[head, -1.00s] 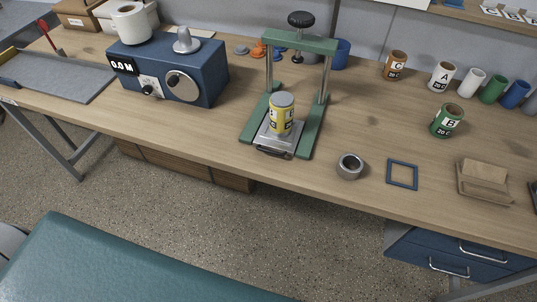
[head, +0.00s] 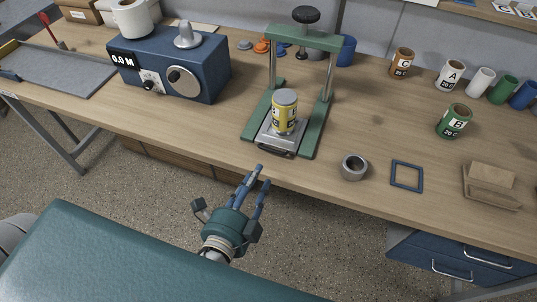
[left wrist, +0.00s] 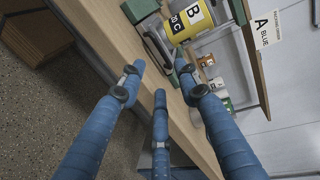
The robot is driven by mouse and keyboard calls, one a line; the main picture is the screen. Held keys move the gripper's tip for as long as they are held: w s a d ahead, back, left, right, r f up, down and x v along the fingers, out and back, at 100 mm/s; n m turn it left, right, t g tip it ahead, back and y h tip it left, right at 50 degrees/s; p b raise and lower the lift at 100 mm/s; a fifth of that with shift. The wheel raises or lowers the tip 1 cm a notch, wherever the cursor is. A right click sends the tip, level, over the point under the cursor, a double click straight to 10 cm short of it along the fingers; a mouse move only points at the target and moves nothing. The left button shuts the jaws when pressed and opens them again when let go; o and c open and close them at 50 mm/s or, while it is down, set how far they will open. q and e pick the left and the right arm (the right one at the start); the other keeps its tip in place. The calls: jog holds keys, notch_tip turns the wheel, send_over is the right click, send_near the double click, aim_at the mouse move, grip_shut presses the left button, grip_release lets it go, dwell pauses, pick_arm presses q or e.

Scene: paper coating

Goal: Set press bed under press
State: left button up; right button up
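The green press (head: 325,108) stands on the workbench, with a black knob on its top bar. The grey metal press bed (head: 268,146) lies between the press's base rails, its handle toward the front edge. A yellow can (head: 284,112) marked B stands upright on the bed. The can also shows in the left wrist view (left wrist: 186,22), with the bed (left wrist: 154,44) beside it. My left gripper (head: 257,176) is in front of the bench edge, below the bed's handle. Its blue fingers are spread, with nothing between them, and apart from the bed. My right gripper is not in view.
A blue machine (head: 200,78) stands left of the press. A grey ring (head: 354,167), a blue frame (head: 407,176) and a wooden block (head: 490,185) lie to the right. A green can (head: 454,121) and other cans stand further back. The bench front has clear wood.

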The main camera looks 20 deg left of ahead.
aim_at(268, 164)
pick_arm(q)
jog(key=p+x, duration=0.2)
jog(key=x, duration=0.6)
jog(key=shift+w+p, duration=0.35)
jog(key=shift+w+f, duration=0.15)
jog(key=shift+w, duration=0.35)
grip_shut()
